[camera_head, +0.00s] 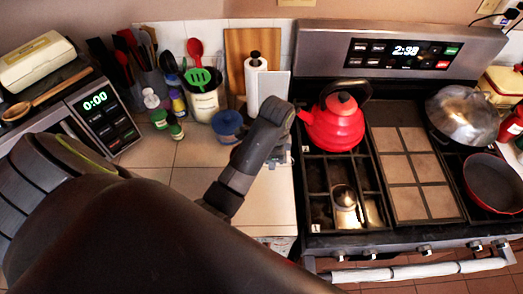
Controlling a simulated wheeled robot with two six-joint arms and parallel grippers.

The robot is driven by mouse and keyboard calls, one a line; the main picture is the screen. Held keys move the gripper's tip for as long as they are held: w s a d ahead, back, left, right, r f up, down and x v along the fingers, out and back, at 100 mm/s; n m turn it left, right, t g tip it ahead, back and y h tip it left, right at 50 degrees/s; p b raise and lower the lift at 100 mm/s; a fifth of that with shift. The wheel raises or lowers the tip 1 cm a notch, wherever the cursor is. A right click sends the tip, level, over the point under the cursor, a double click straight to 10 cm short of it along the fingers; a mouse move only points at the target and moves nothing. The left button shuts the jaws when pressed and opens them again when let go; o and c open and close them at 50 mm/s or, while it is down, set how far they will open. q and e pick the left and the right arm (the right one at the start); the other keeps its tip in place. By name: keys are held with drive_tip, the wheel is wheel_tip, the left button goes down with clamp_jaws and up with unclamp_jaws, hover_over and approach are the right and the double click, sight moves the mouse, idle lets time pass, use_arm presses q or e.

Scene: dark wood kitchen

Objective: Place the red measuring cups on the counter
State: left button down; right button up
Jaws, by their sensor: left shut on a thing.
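The counter (268,205) is light tile and lies between the microwave on the left and the stove on the right. My left gripper (279,157) is above its right part, close to the stove's left edge. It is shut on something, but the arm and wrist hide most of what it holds. I cannot make out the red measuring cups in this view. My right gripper is not in view.
A red kettle (336,122) stands on the stove just right of my gripper. Utensil holders, small jars, a blue-lidded container (228,122) and a paper towel roll (256,82) stand at the back of the counter. Bare tile lies in front of them.

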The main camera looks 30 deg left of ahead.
use_arm(q)
wheel_tip(320, 180, down, 3)
drive_tip(key=shift+p, duration=0.7)
drive_tip(key=shift+f+p, duration=0.4)
drive_tip(key=shift+f, duration=2.05)
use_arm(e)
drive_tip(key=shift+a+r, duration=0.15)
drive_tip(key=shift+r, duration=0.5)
use_arm(q)
drive_tip(key=c, duration=1.2)
unclamp_jaws()
drive_tip(key=shift+o, duration=0.2)
